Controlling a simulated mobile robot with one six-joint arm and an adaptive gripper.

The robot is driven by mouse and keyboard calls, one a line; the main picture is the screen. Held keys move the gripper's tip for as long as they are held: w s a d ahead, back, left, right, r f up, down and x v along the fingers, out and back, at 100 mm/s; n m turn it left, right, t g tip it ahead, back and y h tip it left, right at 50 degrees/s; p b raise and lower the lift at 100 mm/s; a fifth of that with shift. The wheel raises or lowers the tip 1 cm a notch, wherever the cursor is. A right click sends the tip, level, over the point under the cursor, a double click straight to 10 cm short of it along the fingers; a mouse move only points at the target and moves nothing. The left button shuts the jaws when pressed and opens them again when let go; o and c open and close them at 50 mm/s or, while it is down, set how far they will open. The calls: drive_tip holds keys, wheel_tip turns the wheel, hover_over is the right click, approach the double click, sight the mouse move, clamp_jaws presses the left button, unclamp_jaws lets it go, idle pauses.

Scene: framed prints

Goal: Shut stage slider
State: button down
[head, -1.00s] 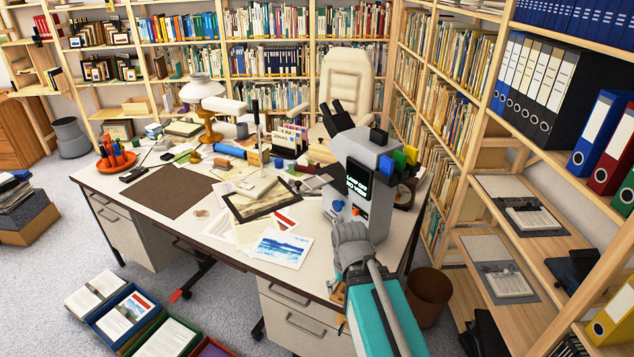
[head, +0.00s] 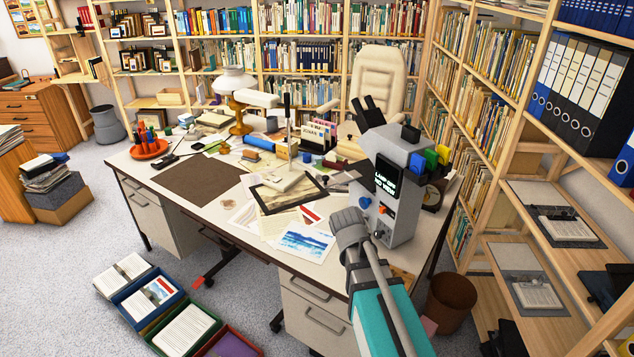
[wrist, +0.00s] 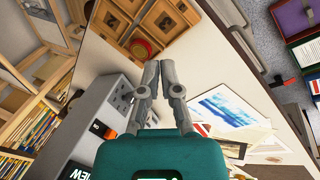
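The grey microscope-like device (head: 402,205) stands at the desk's right end, with a dark display of pale text, a blue knob (head: 364,202) and a small orange part (head: 383,210) on its front. I cannot tell which part is the stage slider. In the wrist view the device (wrist: 95,115) is at the left, with a black and orange-red part (wrist: 108,133) facing my gripper. My gripper (head: 347,222) is in front of the device, to its left in the head view. In the wrist view its fingertips (wrist: 160,65) are together and hold nothing visible.
The white desk (head: 165,172) carries papers, a blue landscape print (head: 305,243), a dark mat (head: 200,180) and a lamp (head: 236,85). A brown bin (head: 451,302) and shelves stand right of the desk. Open boxes (head: 180,335) lie on the floor in front.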

drive_tip(key=w+a+r+n+t+h+b, duration=0.1)
drive_tip(key=w+a+r+n+t+h, duration=0.2)
drive_tip(key=w, duration=0.5)
drive_tip(key=w+a+r+t+h+b, duration=0.1)
drive_tip(key=w+a+t+h+b, duration=0.15)
drive_tip(key=w+a, duration=0.45)
drive_tip(key=w+a+r+n+t+h, duration=0.1)
drive_tip(key=w+a+r+t, duration=0.1)
drive_tip(key=a, duration=0.4)
drive_tip(key=w+a+r+n+t+h, duration=0.2)
drive_tip(key=w+a+r+t, duration=0.1)
drive_tip(key=w+a, duration=0.3)
drive_tip(key=shift+w+r+b, duration=0.25)
drive_tip(key=shift+r+b, duration=0.1)
drive_tip(key=shift+r, duration=0.5)
drive_tip(key=shift+w+d, duration=0.1)
drive_tip(key=s+d+b+x, duration=0.2)
drive_tip(key=x, duration=1)
drive_tip(key=shift+w+d+f, duration=0.2)
drive_tip(key=shift+f, duration=0.05)
